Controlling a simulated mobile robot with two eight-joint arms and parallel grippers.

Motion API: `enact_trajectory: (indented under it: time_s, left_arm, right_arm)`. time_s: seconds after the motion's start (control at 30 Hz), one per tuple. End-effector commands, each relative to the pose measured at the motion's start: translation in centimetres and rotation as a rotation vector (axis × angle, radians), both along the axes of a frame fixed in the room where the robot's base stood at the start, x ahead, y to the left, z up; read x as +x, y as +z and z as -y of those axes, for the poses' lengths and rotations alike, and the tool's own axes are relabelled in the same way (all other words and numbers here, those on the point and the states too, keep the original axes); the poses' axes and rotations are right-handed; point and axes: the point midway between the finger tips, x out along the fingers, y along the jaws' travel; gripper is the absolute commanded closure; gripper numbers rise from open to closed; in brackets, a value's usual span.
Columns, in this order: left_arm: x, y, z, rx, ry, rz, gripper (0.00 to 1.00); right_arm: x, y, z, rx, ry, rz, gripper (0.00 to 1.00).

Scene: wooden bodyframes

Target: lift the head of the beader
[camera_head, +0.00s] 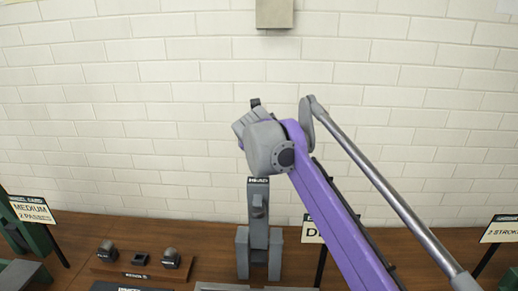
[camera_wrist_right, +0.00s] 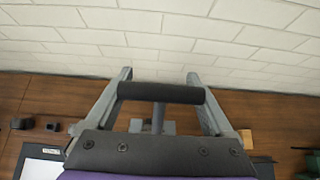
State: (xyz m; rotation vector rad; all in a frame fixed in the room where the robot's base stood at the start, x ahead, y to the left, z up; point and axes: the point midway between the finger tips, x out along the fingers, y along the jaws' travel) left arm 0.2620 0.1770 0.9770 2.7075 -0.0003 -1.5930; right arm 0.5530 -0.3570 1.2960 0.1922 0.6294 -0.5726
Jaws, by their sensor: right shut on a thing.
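The beader (camera_head: 258,236) is a grey machine standing on the wooden bench in the head view, with two uprights and a central column under a "HEAD" label. My right gripper (camera_head: 246,118), on the purple arm, is high in front of the wall above the column. In the right wrist view, my right gripper (camera_wrist_right: 161,90) has its two grey fingers at the ends of a dark round bar (camera_wrist_right: 161,93) and is shut on it. A grey stem (camera_wrist_right: 158,118) shows below the bar. The join between bar and column is hidden in the head view. My left gripper is not in view.
A small rack (camera_head: 140,274) with dark round-topped pieces stands left of the beader. Sign cards stand at the left (camera_head: 31,209), behind my arm (camera_head: 311,230) and at the right (camera_head: 500,229). A white brick wall closes off the back.

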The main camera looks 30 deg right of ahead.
Motion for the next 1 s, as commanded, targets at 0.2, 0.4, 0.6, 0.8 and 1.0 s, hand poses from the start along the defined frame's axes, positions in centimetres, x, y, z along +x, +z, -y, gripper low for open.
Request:
enact_trajectory:
  time_s: [0.2, 0.4, 0.6, 0.8, 1.0]
  left_arm:
    - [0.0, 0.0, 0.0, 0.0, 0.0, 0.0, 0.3]
    - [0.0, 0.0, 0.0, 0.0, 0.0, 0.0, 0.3]
    - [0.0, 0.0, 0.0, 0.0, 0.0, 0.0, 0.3]
    - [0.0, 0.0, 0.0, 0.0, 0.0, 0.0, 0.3]
    - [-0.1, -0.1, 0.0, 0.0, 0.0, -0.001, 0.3]
  right_arm:
    - [-0.1, -0.2, 0.0, 0.005, -0.003, -0.006, 1.0]
    - [-0.1, -0.1, 0.0, 0.004, -0.003, -0.006, 0.04]
    - [0.0, 0.0, 0.0, 0.002, -0.001, -0.003, 0.0]
    - [-0.8, 0.7, -0.5, 0.002, 0.0, -0.002, 0.0]
    - [-3.3, 3.0, -2.3, 0.003, 0.001, -0.003, 0.0]
